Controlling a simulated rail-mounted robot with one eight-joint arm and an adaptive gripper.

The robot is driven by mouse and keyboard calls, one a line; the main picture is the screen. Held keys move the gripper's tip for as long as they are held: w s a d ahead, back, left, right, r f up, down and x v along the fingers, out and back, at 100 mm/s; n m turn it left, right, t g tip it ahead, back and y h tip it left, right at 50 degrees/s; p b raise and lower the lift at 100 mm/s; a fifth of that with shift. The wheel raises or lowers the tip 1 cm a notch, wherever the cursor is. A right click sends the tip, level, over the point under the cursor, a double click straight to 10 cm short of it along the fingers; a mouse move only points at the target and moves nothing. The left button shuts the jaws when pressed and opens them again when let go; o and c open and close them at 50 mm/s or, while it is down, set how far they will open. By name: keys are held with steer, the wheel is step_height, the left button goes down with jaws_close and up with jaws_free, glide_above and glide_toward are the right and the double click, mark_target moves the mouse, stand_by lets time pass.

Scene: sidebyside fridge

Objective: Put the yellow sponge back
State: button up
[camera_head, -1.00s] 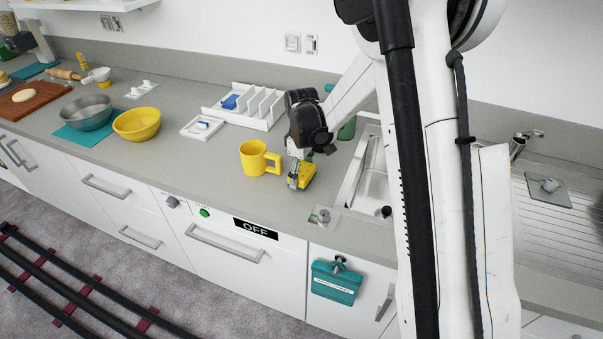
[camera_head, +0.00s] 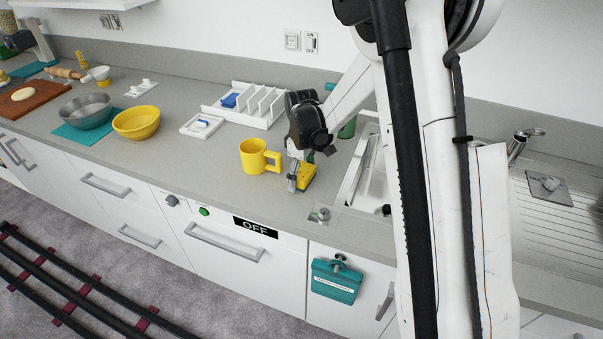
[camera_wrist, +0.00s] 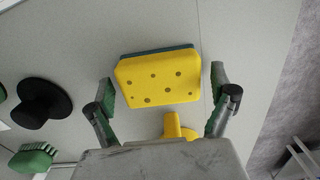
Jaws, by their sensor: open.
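The yellow sponge (camera_head: 307,177) has dark spots and a blue-grey back layer. It is at the counter's front part, right of the yellow mug (camera_head: 254,158). In the wrist view the sponge (camera_wrist: 160,78) lies between and slightly beyond the fingertips. My gripper (camera_head: 298,184) is low at the sponge, its fingers open. In the wrist view my gripper (camera_wrist: 162,88) has a green-padded finger on each side of the sponge, with gaps visible on both sides. The mug's handle (camera_wrist: 178,127) shows near the palm.
A sink (camera_head: 375,185) lies to the right. A green-bristled brush (camera_wrist: 33,158) and a black knob-like item (camera_wrist: 40,103) show at the left in the wrist view. A white rack (camera_head: 262,112) and small tray (camera_head: 202,126) stand behind the mug.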

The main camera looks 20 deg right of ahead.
mark_target(300, 172)
steer(key=shift+r+p, duration=0.2)
steer(key=shift+p, duration=0.35)
step_height(300, 172, up, 13)
steer(key=b, duration=0.2)
steer(key=s+r+m+t, duration=0.35)
steer(key=s+r, duration=0.65)
steer(key=s, duration=0.4)
steer(key=s+m+t, duration=0.3)
steer(key=s+m, duration=0.2)
steer(key=s, duration=0.9)
step_height(300, 172, down, 16)
steer(key=s+b, duration=0.1)
steer(key=b, duration=1.4)
steer(key=shift+f+m+t, duration=0.15)
steer(key=shift+m+t, duration=0.2)
steer(key=shift+m, duration=0.1)
steer(key=shift+d, duration=0.1)
